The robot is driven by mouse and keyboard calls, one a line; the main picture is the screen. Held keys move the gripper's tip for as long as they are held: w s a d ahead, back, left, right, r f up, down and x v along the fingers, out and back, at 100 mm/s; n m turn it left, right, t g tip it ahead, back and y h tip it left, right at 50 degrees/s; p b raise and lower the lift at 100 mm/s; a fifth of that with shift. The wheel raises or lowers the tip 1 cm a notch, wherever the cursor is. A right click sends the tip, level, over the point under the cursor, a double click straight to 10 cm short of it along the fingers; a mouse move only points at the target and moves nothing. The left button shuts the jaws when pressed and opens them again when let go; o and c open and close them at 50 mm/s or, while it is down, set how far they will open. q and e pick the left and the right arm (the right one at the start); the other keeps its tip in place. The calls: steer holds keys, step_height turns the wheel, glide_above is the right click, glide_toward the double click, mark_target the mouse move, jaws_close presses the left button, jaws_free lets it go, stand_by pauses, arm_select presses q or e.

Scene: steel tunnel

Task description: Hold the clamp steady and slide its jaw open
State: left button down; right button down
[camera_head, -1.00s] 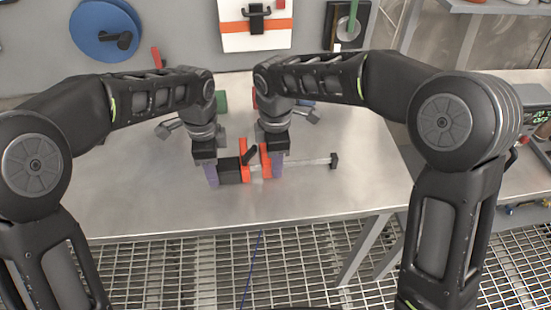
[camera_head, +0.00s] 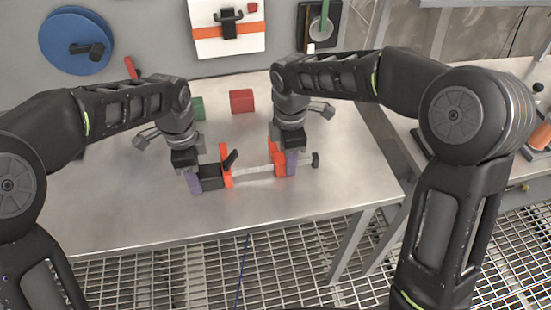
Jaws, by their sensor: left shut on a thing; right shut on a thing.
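The clamp lies near the front of the steel table, with a grey bar (camera_head: 252,171) running left to right. Its black block (camera_head: 210,178) and an upright orange jaw (camera_head: 226,168) are at the left end. A second orange jaw (camera_head: 278,160) sits further right on the bar, clearly apart from the first. The bar ends in a black stop (camera_head: 315,159). My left gripper (camera_head: 194,180) is shut on the black block end. My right gripper (camera_head: 291,161) is shut on the right orange jaw. Its far finger is partly hidden.
A red block (camera_head: 241,101) and a green block (camera_head: 198,108) stand behind the clamp on the table (camera_head: 150,222). The wall panel behind carries a blue disc (camera_head: 77,42). The table's front edge is close below the clamp, with metal grating beyond.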

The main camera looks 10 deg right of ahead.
arm_select(q)
steer(key=shift+a, duration=0.15)
arm_select(e)
steer(key=c, duration=0.8)
jaws_free()
steer(key=shift+c, duration=0.2)
steer(key=shift+r, duration=0.15)
step_height(320, 180, up, 12)
arm_select(q)
steer(key=c, duration=0.6)
jaws_free()
steer(key=shift+r, duration=0.1)
